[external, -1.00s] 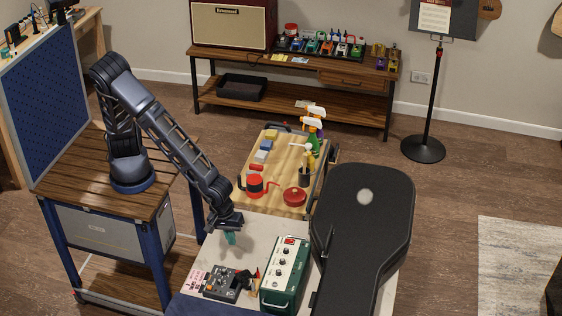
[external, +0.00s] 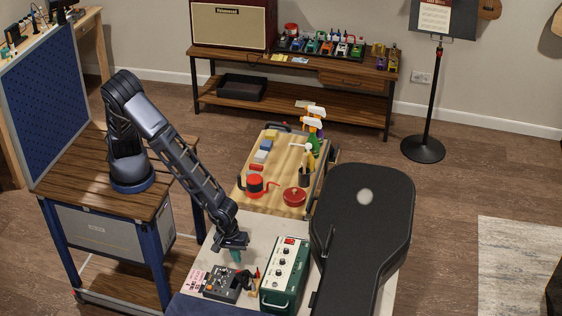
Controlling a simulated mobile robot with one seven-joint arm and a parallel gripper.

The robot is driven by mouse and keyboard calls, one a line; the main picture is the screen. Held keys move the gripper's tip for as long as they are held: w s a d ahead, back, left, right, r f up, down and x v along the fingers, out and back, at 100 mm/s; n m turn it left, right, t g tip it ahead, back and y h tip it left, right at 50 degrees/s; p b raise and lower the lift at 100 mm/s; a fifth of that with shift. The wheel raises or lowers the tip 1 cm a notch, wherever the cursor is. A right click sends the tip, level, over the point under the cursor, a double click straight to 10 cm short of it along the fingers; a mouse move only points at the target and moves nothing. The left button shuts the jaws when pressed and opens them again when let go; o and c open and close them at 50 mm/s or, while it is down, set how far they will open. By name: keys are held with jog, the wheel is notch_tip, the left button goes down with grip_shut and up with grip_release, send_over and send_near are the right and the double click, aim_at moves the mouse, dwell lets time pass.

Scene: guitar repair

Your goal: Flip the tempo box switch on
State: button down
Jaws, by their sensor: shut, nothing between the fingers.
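A green box with a pale control panel (external: 286,272), dark knobs and a red patch at its far end stands on the light worktop. A smaller dark grey box (external: 221,283) with knobs lies to its left. I cannot tell for sure which one is the tempo box, and no switch can be made out at this size. My gripper (external: 236,257) points down with its teal fingers shut and empty. It is just above or behind the far edge of the grey box, left of the green box; contact cannot be told.
A black guitar case (external: 371,215) lies right of the green box. Small red and yellow items (external: 255,283) sit between the two boxes. A wooden tray (external: 254,208) behind holds a red kettle-like can (external: 256,184), a red round tin (external: 294,197) and spray bottles.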

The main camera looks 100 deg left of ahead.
aim_at(241, 272)
jog(key=shift+w+f, duration=0.25)
jog(key=shift+f, duration=1.05)
jog(key=shift+w+f, duration=0.2)
jog(key=shift+f, duration=1.05)
jog(key=shift+f, duration=0.1)
